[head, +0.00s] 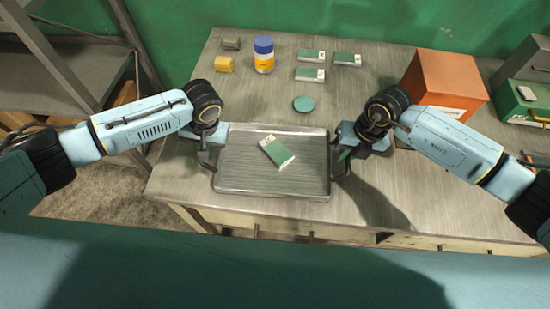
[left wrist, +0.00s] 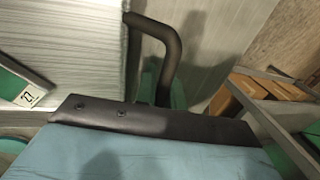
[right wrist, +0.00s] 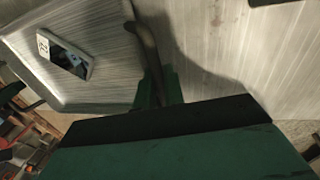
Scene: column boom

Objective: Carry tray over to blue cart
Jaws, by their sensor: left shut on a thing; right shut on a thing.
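The grey metal tray (head: 310,168) is at the front of the workbench in the head view, looking level. I cannot tell whether it rests on the bench or is slightly above it. A green and white box (head: 276,152) lies on it; it also shows in the right wrist view (right wrist: 66,56). My left gripper (head: 208,157) is shut on the tray's left handle, a dark bar that shows in the left wrist view (left wrist: 170,45). My right gripper (head: 344,160) is shut on the right handle, also in the right wrist view (right wrist: 147,50). I cannot make out a blue cart.
The workbench (head: 400,190) holds an orange box (head: 445,82), a blue-lidded jar (head: 264,55), a yellow block (head: 224,64), several green and white boxes (head: 310,74) and a green disc (head: 303,103) behind the tray. A metal shelf (head: 70,70) stands at the left. Floor shows at the lower left.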

